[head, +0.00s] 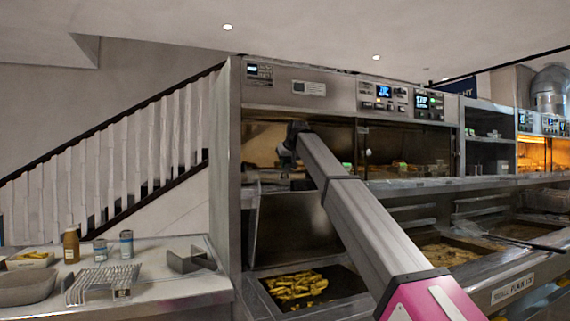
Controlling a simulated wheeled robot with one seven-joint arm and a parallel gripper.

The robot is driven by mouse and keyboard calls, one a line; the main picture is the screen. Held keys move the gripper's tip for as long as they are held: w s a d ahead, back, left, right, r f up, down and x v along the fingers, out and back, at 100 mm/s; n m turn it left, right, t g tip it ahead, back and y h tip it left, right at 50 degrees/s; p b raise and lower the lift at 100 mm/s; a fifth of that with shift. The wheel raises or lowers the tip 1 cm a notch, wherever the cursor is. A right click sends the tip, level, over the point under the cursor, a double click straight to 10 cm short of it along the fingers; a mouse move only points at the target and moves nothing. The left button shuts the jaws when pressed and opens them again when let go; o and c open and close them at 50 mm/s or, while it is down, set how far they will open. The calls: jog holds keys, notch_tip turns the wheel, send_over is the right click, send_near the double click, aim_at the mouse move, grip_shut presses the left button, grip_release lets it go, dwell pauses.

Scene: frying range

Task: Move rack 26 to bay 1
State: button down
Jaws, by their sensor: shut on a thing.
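My gripper (287,159) is at the end of my arm, in front of the left opening of the heated cabinet (300,93) above the fryers. It is small and dark here. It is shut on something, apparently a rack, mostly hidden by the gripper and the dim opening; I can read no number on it. Food lies inside the cabinet bays, with small green labels (347,166) at the front edge. Another wire rack (97,285) with a small number tag I cannot read surely lies on the left counter.
The left counter (180,298) also holds a grey tub (27,287), a brown bottle (71,246), cans (126,244) and a metal bracket (190,260). Fryer vats with chips (297,286) lie below the cabinet. A steel side panel (226,170) separates counter and range.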

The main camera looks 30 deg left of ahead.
jog(key=shift+f, duration=0.4)
jog(key=c, duration=1.2)
grip_release()
jog(key=shift+r, duration=0.35)
jog(key=v, duration=1.2)
jog(key=shift+r, duration=0.2)
